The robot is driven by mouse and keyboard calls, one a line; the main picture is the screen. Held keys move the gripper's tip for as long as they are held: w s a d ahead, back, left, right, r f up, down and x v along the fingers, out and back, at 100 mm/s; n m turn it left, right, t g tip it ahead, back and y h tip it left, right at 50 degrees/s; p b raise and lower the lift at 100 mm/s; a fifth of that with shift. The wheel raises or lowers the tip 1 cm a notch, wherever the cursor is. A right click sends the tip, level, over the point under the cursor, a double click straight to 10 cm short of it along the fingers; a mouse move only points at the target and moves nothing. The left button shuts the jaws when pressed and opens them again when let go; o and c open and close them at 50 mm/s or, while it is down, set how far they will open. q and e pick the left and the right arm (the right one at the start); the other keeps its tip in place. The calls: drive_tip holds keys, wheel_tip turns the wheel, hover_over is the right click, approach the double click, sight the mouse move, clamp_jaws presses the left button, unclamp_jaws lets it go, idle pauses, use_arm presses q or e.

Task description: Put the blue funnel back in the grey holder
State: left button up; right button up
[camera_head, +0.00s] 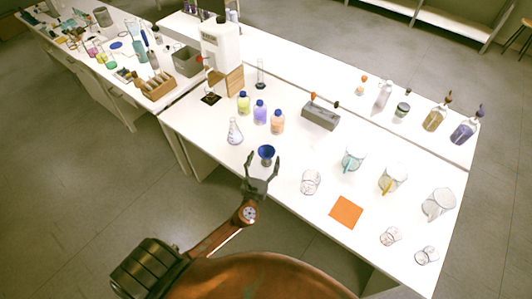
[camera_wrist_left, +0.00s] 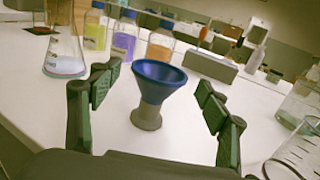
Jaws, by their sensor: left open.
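The blue funnel (camera_head: 266,151) stands upright near the front edge of the white table, wide mouth up. In the left wrist view the funnel (camera_wrist_left: 158,78) sits over a short grey round base (camera_wrist_left: 147,117), which looks like a small holder under it. How far the spout goes into this base is hidden. My left gripper (camera_head: 263,161) is open, with its fingers pointing at the funnel. In the left wrist view the funnel shows between the two spread fingers (camera_wrist_left: 158,88), with gaps on both sides. My right gripper is not in view.
A glass flask (camera_wrist_left: 64,50) stands left of the funnel, with several blue-capped bottles (camera_head: 260,112) behind. A long grey block (camera_head: 320,117) with small droppers is at the back. Glass beakers (camera_head: 311,182) and an orange square (camera_head: 346,212) lie to the right.

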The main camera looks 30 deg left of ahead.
use_arm(q)
drive_tip(key=v, duration=0.8)
drive_tip(key=shift+r, duration=0.1)
